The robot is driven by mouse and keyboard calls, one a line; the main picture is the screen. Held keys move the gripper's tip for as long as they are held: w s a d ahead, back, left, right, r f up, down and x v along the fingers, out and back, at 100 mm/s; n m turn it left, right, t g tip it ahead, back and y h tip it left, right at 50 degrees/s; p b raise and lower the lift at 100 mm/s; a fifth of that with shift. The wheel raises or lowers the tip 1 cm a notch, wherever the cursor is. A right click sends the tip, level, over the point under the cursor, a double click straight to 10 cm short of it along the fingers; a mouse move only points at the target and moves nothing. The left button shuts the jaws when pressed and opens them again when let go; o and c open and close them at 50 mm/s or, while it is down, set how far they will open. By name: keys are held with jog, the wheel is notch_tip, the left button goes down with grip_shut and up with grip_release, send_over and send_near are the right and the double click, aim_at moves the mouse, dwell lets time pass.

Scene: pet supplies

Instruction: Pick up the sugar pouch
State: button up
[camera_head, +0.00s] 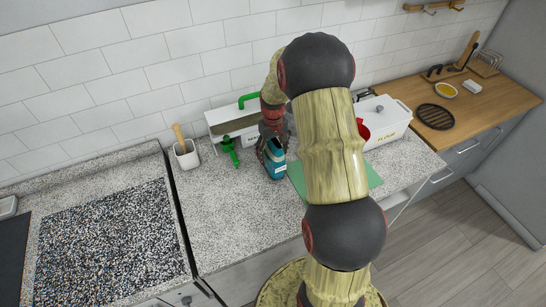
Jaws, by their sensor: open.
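My gripper (271,143) is open and reaches down at the top of the pack. Its dark fingers overlap the pack's upper part in the picture. I cannot tell whether they touch it. My arm hides part of the area to the right.
The green mat (375,178) lies beneath my arm. A green tool (230,151) stands left of the pack, before a white bin (216,123). A white flour box (392,127) and red scoop (363,130) are right. The counter's front left is clear.

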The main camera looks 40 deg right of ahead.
jog(key=shift+c, duration=1)
jog(key=c, duration=1.1)
jog(key=shift+r, duration=0.1)
jog(key=shift+c, duration=0.3)
